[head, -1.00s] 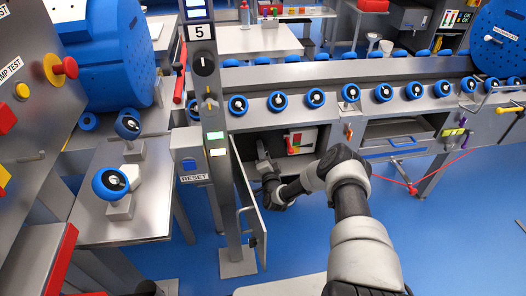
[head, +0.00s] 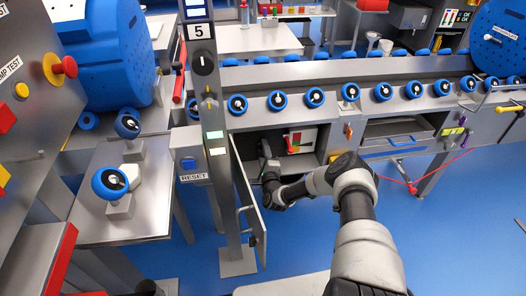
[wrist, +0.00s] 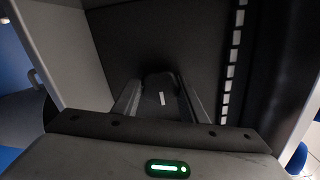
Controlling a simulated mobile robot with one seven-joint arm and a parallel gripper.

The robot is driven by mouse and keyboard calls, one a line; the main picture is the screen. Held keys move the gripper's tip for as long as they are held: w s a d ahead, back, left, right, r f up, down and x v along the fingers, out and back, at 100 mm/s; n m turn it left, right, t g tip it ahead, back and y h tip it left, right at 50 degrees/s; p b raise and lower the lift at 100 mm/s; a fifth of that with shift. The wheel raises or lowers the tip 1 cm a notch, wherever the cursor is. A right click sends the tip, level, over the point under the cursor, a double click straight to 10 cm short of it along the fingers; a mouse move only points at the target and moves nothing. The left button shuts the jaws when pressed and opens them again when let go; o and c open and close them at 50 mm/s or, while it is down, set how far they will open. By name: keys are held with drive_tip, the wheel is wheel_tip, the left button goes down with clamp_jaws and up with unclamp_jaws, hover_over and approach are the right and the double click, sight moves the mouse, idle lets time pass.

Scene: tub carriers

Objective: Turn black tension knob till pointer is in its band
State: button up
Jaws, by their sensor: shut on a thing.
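The black tension knob (wrist: 163,86), with a short white mark on its face, sits against the dark back wall inside an open cabinet. In the wrist view my gripper (wrist: 161,98) has one finger on each side of the knob and is shut on it. The white mark stands nearly upright, slightly tilted. In the head view my gripper (head: 266,152) reaches into the cabinet below the bench, and the knob is hidden there. I cannot make out the pointer or its band in either view.
The cabinet door (head: 247,190) stands open left of my arm. A grey post (head: 222,150) with lit indicators rises beside it. A white panel with a red handle (head: 291,146) is right of the gripper. A row of pale marks (wrist: 232,70) runs along the cabinet's right side.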

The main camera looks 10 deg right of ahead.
idle(0.3)
drive_tip(key=o, duration=1.1)
drive_tip(key=shift+c, duration=0.2)
drive_tip(key=shift+r, duration=0.15)
